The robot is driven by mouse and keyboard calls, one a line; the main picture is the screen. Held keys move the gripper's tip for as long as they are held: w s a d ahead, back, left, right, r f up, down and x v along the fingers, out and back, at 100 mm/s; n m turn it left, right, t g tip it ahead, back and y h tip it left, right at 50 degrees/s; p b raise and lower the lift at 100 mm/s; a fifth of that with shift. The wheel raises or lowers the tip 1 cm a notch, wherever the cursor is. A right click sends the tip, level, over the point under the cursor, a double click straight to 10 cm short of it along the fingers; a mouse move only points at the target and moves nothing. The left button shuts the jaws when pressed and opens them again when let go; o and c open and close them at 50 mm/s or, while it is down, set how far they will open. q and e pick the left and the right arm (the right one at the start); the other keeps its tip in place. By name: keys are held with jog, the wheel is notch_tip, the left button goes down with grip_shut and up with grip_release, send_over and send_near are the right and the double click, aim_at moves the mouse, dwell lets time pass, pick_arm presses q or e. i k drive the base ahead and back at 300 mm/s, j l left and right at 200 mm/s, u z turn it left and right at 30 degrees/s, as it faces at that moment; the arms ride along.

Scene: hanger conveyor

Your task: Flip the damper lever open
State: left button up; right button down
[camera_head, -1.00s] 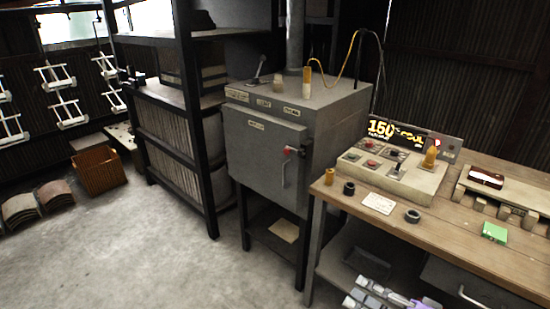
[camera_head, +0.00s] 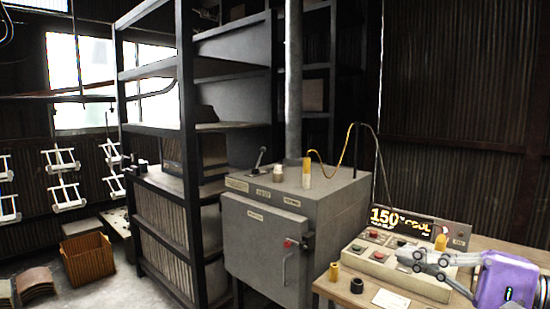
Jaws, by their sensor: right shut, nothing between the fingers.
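A small dark lever (camera_head: 258,160) stands on the top rear left of the grey oven cabinet (camera_head: 262,225), tilted up to the right; I take it as the damper lever. My right gripper (camera_head: 408,259) is shut and empty at the lower right, in front of the control box (camera_head: 378,262) and covering part of it. It is well to the right of the oven and apart from the lever. My left gripper is out of view.
On the oven top stand a yellow-tipped post (camera_head: 307,174) with a cable and a flue pipe (camera_head: 294,80). A dark shelf rack (camera_head: 188,110) is at the left.

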aim_at(260, 158)
jog(key=i+j, duration=0.1)
jog(key=i, duration=0.5)
jog(key=i+j, duration=0.1)
jog(key=i, duration=0.5)
jog(key=i+j+z, duration=0.1)
jog(key=i, duration=0.5)
jog(key=i+j, duration=0.15)
jog(key=i, duration=0.4)
jog(key=i+u, duration=0.15)
jog(key=i, duration=0.4)
